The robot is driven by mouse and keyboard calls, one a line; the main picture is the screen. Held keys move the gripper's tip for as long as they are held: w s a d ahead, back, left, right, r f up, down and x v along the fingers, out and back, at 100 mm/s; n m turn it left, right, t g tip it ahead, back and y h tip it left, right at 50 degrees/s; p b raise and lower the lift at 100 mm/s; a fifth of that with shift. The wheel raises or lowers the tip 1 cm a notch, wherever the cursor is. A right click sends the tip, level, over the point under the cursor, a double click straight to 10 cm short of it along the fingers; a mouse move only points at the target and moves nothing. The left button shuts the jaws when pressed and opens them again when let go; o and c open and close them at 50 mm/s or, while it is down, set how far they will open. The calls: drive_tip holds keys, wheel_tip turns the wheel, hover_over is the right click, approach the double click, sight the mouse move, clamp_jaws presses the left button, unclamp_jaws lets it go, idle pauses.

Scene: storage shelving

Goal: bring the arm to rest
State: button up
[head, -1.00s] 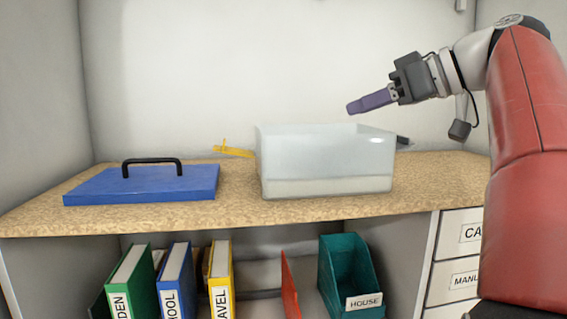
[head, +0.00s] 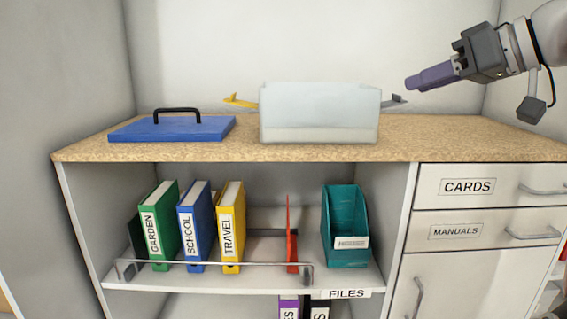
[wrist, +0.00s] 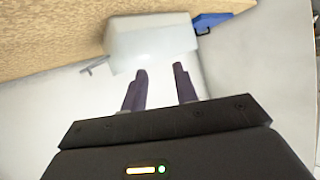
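My gripper (head: 408,84) is at the upper right in the head view, raised above the worktop and to the right of the white bin, touching nothing. In the wrist view my gripper (wrist: 160,72) shows two purple fingers standing apart with nothing between them. The translucent white bin (head: 320,113) stands on the worktop with a yellow handle on its left and a dark one on its right. It also shows beyond the fingers in the wrist view (wrist: 150,35).
A blue lid (head: 172,130) with a black handle lies left of the bin on the worktop (head: 240,152). Below, a shelf holds green, blue and yellow binders (head: 230,225), a red divider (head: 291,235) and a teal file holder (head: 340,228). Drawers (head: 480,188) are at the right.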

drive_tip(key=s+a+f+m+g+h, duration=0.1)
drive_tip(key=s+f, duration=0.5)
drive_tip(key=f, duration=0.7)
drive_tip(key=s+a+f+m+g+h, duration=0.1)
drive_tip(key=s+a+f+m+h, duration=0.2)
drive_tip(key=f, duration=1)
drive_tip(key=s+a+f+m+g+h, duration=0.2)
drive_tip(key=s+f, duration=0.6)
drive_tip(key=f, duration=0.5)
drive_tip(key=m+h, duration=0.1)
drive_tip(key=h, duration=0.1)
drive_tip(key=shift+s+a+h, duration=0.3)
drive_tip(key=shift+a+h, duration=0.05)
drive_tip(key=shift+h, duration=0.05)
